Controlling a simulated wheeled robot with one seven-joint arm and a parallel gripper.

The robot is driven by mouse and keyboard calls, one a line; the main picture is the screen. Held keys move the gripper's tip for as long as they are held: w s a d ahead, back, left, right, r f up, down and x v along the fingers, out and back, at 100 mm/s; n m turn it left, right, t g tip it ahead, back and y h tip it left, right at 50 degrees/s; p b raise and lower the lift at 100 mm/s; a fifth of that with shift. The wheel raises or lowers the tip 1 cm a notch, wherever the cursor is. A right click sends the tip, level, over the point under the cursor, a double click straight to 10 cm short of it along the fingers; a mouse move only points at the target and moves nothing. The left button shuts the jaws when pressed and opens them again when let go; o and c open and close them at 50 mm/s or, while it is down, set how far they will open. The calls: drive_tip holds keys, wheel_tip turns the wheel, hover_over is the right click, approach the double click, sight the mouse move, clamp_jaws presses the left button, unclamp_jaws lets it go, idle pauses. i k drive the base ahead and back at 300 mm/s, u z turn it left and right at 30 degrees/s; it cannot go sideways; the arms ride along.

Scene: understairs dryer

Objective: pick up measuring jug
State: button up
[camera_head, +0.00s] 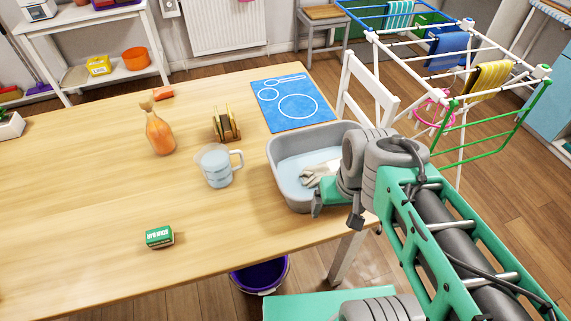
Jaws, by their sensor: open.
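The measuring jug (216,167) is clear, with a handle on its right side and what looks like pale blue liquid or tint inside. It stands upright on the wooden table, just left of the grey basin. My gripper (316,200) is at the front right of the table, over the near side of the basin, to the right of the jug and apart from it. It is open; part of it is hidden behind my own wrist.
The grey basin (278,152) holds pale cloth-like items. An orange bottle (160,136), a wooden rack (226,124), a blue mat (291,104) and a green box (159,236) lie around the jug. A white chair (366,88) and drying rack (459,83) stand to the right.

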sight(213, 161)
drive_tip(key=z, duration=0.7)
drive_tip(key=k, duration=1.2)
drive_tip(key=u, duration=1.7)
drive_tip(key=i, duration=0.5)
